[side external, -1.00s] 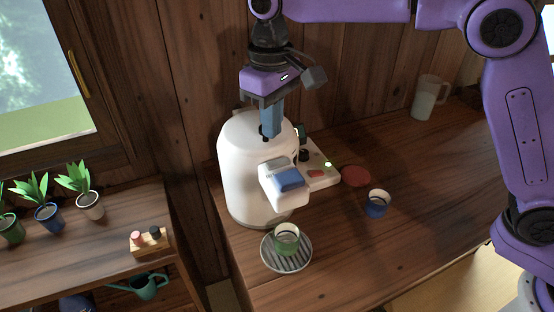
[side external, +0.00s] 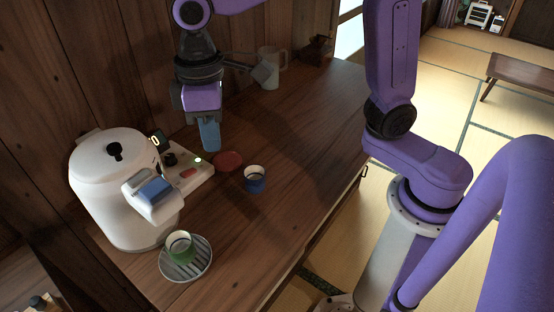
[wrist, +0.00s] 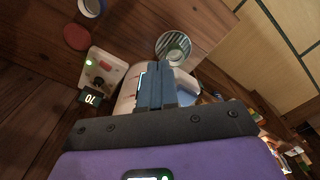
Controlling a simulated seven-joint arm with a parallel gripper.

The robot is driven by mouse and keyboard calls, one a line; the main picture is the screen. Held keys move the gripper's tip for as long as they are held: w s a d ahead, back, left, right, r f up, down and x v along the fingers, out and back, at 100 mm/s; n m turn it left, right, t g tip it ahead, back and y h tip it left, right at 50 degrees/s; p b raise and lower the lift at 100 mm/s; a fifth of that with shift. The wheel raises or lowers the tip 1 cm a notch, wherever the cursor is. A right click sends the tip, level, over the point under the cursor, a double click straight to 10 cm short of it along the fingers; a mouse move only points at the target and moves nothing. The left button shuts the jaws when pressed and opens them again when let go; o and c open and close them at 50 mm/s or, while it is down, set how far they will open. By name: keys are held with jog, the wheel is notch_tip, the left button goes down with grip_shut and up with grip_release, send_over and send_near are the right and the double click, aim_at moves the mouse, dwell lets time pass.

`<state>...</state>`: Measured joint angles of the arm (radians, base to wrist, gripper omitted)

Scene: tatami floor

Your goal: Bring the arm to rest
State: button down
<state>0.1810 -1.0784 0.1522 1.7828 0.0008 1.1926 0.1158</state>
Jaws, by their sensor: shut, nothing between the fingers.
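My gripper (side external: 209,148) is shut and empty, with its blue fingers pointing down. It hangs in the air to the right of the white machine (side external: 105,205), seen behind the control panel and the red disc. In the wrist view the closed fingers (wrist: 155,72) stand in front of the machine and hide part of it. Nothing touches the gripper.
A green cup (side external: 180,250) stands on a round slatted tray (side external: 200,268). The control panel (side external: 197,176), red disc (side external: 228,161) and blue cup (side external: 254,182) are near the gripper. A pale jug (side external: 269,75) stands farther back. The right part of the counter (side external: 310,150) is clear.

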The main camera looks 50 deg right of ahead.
jog(key=s+d+f+n, duration=0.1)
jog(key=s+d+f, duration=0.2)
jog(key=s+d, duration=0.6)
jog(key=s+d+f+n, duration=0.2)
jog(key=s+d+f, duration=0.1)
jog(key=s+d, duration=0.5)
jog(key=shift+s+d+f+n, duration=0.2)
jog(key=shift+s+d+n, duration=0.15)
jog(key=shift+d, duration=0.35)
jog(key=shift+w+a, duration=0.1)
notch_tip(320, 180, up, 15)
jog(key=n, duration=2.3)
send_over(145, 172)
jog(key=shift+f, duration=0.1)
notch_tip(145, 172, down, 14)
